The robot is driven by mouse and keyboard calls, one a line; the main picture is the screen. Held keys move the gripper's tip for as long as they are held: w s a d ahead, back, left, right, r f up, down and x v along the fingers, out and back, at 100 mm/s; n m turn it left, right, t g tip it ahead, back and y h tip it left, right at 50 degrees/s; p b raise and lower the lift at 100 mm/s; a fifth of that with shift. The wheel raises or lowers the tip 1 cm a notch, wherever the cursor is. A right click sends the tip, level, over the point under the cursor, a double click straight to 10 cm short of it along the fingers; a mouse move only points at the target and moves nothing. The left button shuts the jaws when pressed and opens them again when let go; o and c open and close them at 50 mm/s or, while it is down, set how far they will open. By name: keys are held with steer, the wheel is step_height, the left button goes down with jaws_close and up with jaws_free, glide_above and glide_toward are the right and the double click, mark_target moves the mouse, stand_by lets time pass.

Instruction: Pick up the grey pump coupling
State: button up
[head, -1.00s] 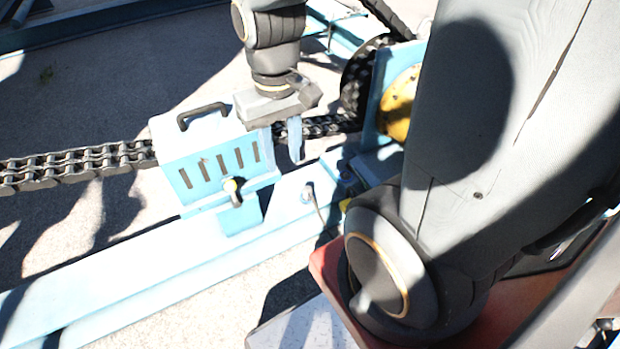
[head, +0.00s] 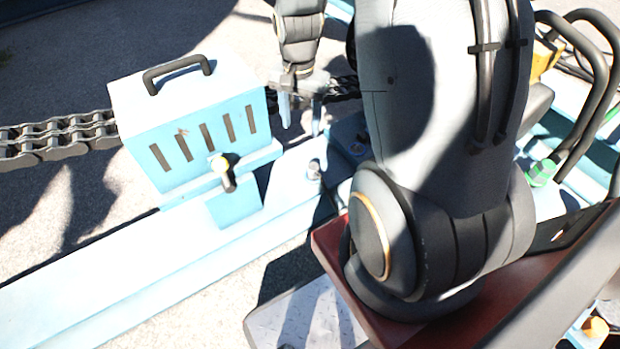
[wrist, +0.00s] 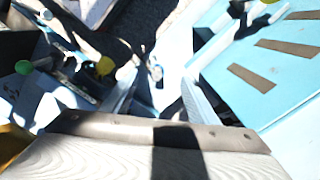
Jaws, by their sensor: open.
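A small grey fitting (head: 314,170), which looks like the pump coupling, stands on the pale blue beam (head: 120,262) just right of the vented box. In the wrist view a small grey shape (wrist: 155,72), probably the same piece, shows ahead of and between my fingertips. My gripper (head: 300,117) points down with its two pale blue fingers apart and nothing between them. It is above and behind the fitting in the head view, not touching it. The fingers also show in the wrist view (wrist: 157,92).
A blue vented box (head: 195,125) with a black carry handle stands left of my gripper, close to it. A heavy chain (head: 60,140) runs left. Black hoses (head: 590,80) and a green cap (head: 541,172) are at right.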

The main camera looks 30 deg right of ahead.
steer(key=w+d+f+m+b, duration=0.2)
steer(key=f+b, duration=0.1)
steer(key=f, duration=0.4)
steer(key=w+d+f+m+b, duration=0.2)
steer(key=d+f+b, duration=0.1)
steer(key=f, duration=0.5)
steer(key=w+d+f+m+b, duration=0.2)
steer(key=f+b, duration=0.1)
steer(key=f, duration=0.4)
steer(key=shift+w+d+f+m+b, duration=0.15)
steer(key=shift+d+f+m+b, duration=0.05)
steer(key=shift+d+m+b, duration=0.2)
steer(key=shift+f+b, duration=1.55)
steer(key=shift+f, duration=2.45)
steer(key=shift+c, duration=0.5)
steer(key=c, duration=1.2)
step_height(320, 180, up, 10)
steer(key=p, duration=0.3)
steer(key=shift+p, duration=0.35)
step_height(320, 180, up, 5)
steer(key=p, duration=0.4)
glide_above(313, 166)
steer(key=shift+r, duration=0.1)
